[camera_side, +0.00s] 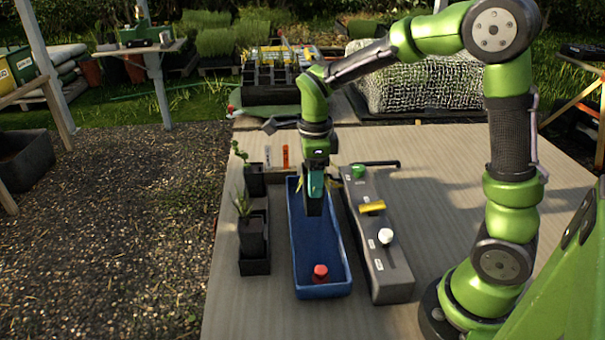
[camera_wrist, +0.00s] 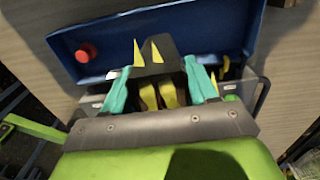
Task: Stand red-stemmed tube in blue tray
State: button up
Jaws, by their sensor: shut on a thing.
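The blue tray (camera_side: 337,287) is long and narrow and lies on the table; in the wrist view it spans the top (camera_wrist: 110,35). My gripper (camera_side: 315,186) points down over its far part. In the wrist view my gripper's teal fingers (camera_wrist: 158,88) are shut on a dark square tube (camera_wrist: 165,65) with yellow leaves. This tube also shows under the gripper in the side view (camera_side: 313,207), with its lower end within the tray's outline. I cannot tell whether it touches the tray floor. Its stem colour is hidden. A red-topped object (camera_side: 320,272) sits at the tray's near end.
Left of the tray, dark tubes with green plants (camera_side: 252,235) stand in a black holder (camera_side: 255,266). An orange label (camera_side: 285,156) stands behind. A grey bar (camera_side: 388,282) with green, yellow and white knobs lies close on the right. The tray's middle is clear.

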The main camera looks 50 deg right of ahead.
jog(key=shift+f, duration=2.2)
jog(key=shift+f, duration=0.35)
jog(key=o, duration=1.2)
notch_tip(320, 180, up, 17)
